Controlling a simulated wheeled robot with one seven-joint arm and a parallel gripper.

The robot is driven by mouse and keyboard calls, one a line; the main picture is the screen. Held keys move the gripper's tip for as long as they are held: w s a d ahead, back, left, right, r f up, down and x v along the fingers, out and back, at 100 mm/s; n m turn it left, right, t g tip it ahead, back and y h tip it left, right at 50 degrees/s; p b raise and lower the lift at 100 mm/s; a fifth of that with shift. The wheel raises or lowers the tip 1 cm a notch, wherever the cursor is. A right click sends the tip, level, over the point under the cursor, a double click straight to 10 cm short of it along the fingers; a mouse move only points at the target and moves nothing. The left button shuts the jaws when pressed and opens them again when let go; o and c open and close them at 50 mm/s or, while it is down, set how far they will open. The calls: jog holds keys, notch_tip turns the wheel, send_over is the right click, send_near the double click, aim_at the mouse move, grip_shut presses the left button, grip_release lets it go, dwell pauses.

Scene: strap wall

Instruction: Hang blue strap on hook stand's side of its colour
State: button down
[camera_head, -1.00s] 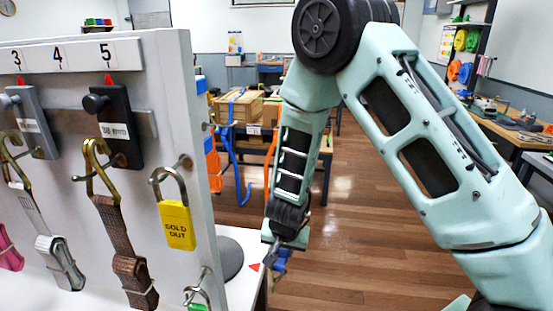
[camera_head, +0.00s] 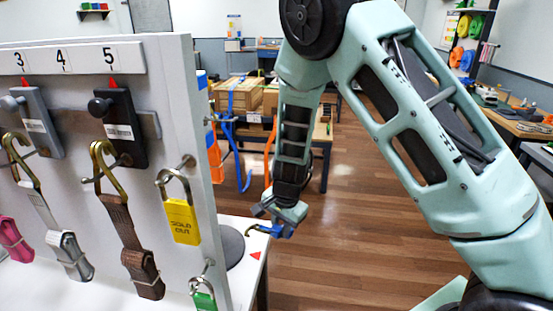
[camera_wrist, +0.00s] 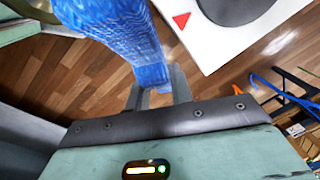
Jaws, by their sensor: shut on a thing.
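My gripper (camera_head: 283,216) is shut on the blue strap (camera_head: 277,231), beside the white table's right edge. A small hook end points left from it. In the wrist view, my gripper (camera_wrist: 158,92) has the blue webbing (camera_wrist: 125,35) between its fingers, blurred and running up out of the picture. A dark round base (camera_head: 231,246) stands on the white table, mostly hidden by the panel. It also shows in the wrist view (camera_wrist: 228,8).
A white panel (camera_head: 190,120) at the left carries numbered pegs, hanging straps (camera_head: 128,240) and a yellow padlock (camera_head: 181,220). A red triangle (camera_head: 255,255) marks the white table (camera_head: 255,272). Boxes and straps lie on a bench behind.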

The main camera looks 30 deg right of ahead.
jog(key=shift+w+d+r+m+y+p, duration=0.15)
jog(key=shift+r+m+y+p, duration=0.1)
jog(key=shift+r+m, duration=0.2)
jog(key=shift+w+r+m+y+p, duration=0.15)
jog(key=shift+r+m+y, duration=0.1)
jog(key=shift+r+m, duration=0.15)
jog(key=w+r+m+t+y+p, duration=0.25)
jog(key=r+m+p, duration=0.2)
jog(key=r, duration=0.35)
jog(key=w+r+m+t+y+p, duration=0.1)
jog(key=r+m+t+y+p, duration=0.15)
jog(key=r+m, duration=0.45)
jog(key=w+a+f+n+b, duration=0.1)
jog(key=w+a, duration=0.5)
jog(key=a, duration=0.1)
jog(key=shift+a+f, duration=0.2)
dwell(0.3)
dwell(0.4)
jog(key=c, duration=1.1)
grip_release()
jog(key=shift+c, duration=0.2)
